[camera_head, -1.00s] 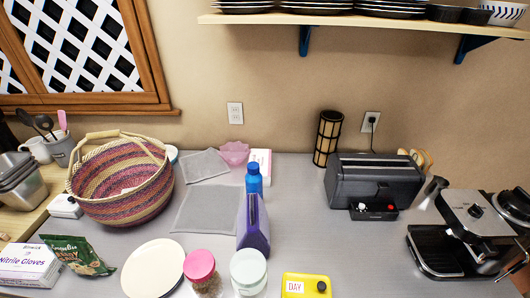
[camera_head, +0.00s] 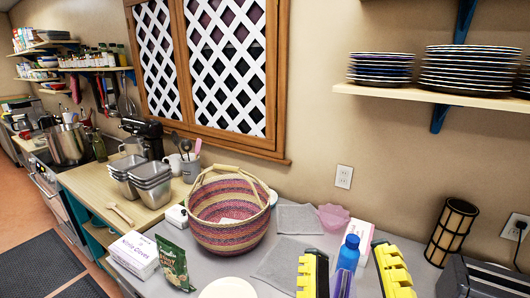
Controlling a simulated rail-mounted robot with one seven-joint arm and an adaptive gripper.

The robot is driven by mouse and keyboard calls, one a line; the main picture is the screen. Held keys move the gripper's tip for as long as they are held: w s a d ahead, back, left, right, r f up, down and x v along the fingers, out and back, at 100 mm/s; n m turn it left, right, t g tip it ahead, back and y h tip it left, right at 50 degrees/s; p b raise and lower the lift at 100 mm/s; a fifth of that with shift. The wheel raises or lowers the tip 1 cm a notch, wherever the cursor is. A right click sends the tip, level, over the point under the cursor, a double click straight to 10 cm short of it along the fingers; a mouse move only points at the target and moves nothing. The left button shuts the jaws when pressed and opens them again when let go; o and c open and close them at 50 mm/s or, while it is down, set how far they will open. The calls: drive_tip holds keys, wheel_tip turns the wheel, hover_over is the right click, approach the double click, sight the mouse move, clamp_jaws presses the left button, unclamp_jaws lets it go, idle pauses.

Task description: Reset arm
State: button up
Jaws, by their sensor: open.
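My gripper (camera_head: 354,265) shows at the bottom edge of the head view, right of centre. Its two yellow and black fingers are wide apart, with nothing seen held between them. The blue-capped bottle (camera_head: 348,254) with purple contents shows in the gap between the fingers, standing on the grey counter. I cannot tell how far the fingers are from it. The rest of my arm is out of view.
A striped basket (camera_head: 228,212), a green snack bag (camera_head: 173,262) and a glove box (camera_head: 133,254) stand left of my gripper. A black toaster (camera_head: 470,279) and a dark cylinder (camera_head: 451,231) stand right. A plate shelf (camera_head: 440,97) juts out above.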

wheel_tip(320, 180, up, 20)
drive_tip(key=a+m+g+y+p, duration=0.1)
drive_tip(key=m+p, duration=0.5)
drive_tip(key=p, duration=1.6)
drive_tip(key=shift+w+a+y, duration=0.15)
drive_tip(key=shift+w+y, duration=0.25)
drive_tip(key=shift+y, duration=0.1)
